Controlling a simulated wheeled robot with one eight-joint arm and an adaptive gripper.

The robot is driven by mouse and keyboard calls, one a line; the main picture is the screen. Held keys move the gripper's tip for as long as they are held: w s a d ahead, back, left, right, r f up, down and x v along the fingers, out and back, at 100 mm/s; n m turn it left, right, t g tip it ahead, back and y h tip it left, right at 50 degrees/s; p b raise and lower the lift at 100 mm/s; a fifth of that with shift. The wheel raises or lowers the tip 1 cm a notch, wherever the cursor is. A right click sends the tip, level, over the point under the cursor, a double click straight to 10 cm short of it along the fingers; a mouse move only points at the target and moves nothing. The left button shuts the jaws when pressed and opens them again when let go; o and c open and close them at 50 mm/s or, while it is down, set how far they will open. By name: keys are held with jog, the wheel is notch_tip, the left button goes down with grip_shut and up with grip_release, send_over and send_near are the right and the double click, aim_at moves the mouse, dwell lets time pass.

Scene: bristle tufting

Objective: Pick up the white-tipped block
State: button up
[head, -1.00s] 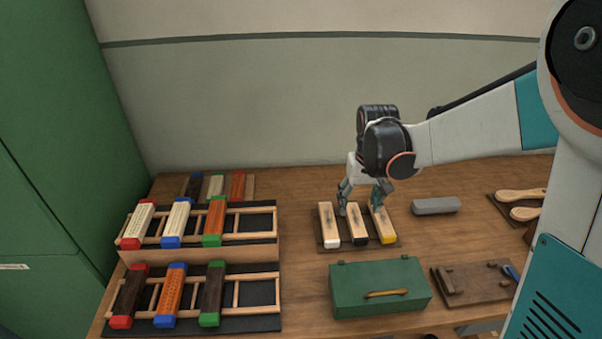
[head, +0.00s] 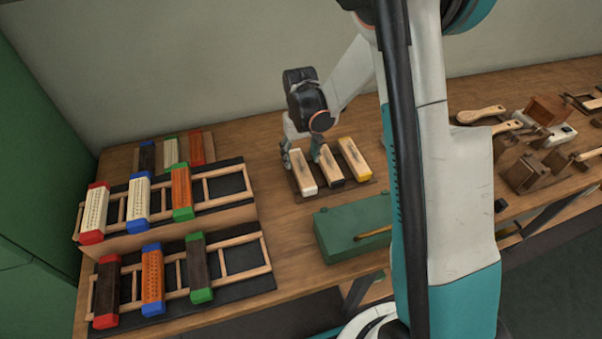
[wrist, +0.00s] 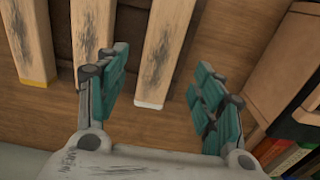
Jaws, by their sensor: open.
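The white-tipped block (head: 303,176) is a pale wooden bar with a white end, leftmost of three bars on a dark tray (head: 370,185) in the head view. In the wrist view the white-tipped block (wrist: 163,52) shows between my two teal fingers, its white end toward my palm. My gripper (head: 302,154) is open over this block, with a finger on each side; it also shows in the wrist view (wrist: 162,88). Contact cannot be told. The black-tipped block (head: 330,165) and yellow-tipped block (head: 354,158) lie to the right; one finger is close to the black-tipped block.
A green toolbox (head: 345,225) stands in front of the tray. Two racks with colour-ended blocks (head: 145,205) are at left, with more blocks (head: 172,152) behind. Wooden brushes and parts (head: 525,170) lie at right. My arm covers part of the bench.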

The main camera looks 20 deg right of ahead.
aim_at(301, 168)
jog(key=shift+s+f+b, duration=0.15)
jog(key=shift+f+b, duration=0.5)
jog(key=shift+f, duration=0.75)
jog(key=shift+s+f+b, duration=0.1)
jog(key=shift+f+b, duration=0.5)
jog(key=shift+f, duration=0.75)
jog(key=shift+r, duration=0.1)
jog(key=shift+c, duration=0.3)
jog(key=c, duration=1.2)
